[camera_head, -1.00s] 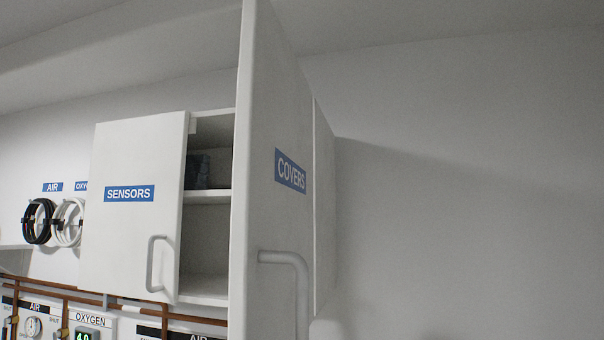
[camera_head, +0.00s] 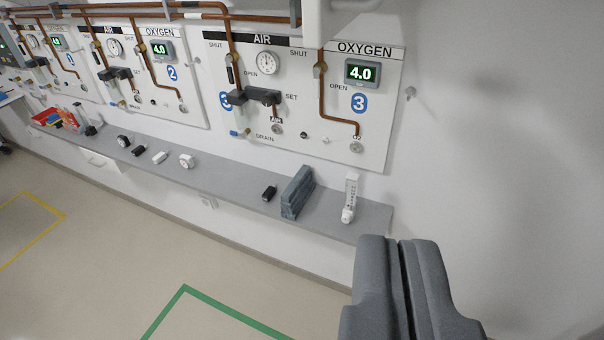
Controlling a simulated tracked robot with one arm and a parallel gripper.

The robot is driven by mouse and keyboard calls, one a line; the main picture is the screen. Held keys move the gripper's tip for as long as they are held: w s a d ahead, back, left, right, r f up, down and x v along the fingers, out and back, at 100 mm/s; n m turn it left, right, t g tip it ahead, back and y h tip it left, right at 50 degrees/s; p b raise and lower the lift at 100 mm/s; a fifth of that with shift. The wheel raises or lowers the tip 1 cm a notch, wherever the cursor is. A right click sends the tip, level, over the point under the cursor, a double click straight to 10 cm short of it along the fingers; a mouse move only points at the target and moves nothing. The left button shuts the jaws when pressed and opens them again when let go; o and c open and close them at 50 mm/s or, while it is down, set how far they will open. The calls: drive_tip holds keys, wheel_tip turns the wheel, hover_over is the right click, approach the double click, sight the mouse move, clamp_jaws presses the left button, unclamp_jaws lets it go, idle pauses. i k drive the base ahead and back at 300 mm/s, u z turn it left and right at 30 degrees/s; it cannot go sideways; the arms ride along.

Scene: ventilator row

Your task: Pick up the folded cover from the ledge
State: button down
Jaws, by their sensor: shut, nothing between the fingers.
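The folded cover (camera_head: 297,191) is a blue-grey folded piece standing on edge on the grey ledge (camera_head: 225,186), toward the ledge's right end. My gripper (camera_head: 392,242) is in the lower right of the view, in front of the ledge's right end and nearer to the camera. Its two dark grey fingers are together with nothing between them. The gripper is apart from the cover, to its right and lower in the picture.
A white flowmeter-like piece (camera_head: 350,198) stands right of the cover, between it and my gripper. A small black block (camera_head: 269,193) lies just left of the cover. Gas panel 3 (camera_head: 300,135) with copper pipes is on the wall above. The floor in front is open.

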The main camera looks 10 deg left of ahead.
sight(296, 194)
drive_tip(key=k, duration=0.5)
drive_tip(key=z, duration=1)
drive_tip(key=i, duration=1.2)
drive_tip(key=u, duration=1.75)
drive_tip(key=i, duration=0.6)
drive_tip(key=u, duration=0.05)
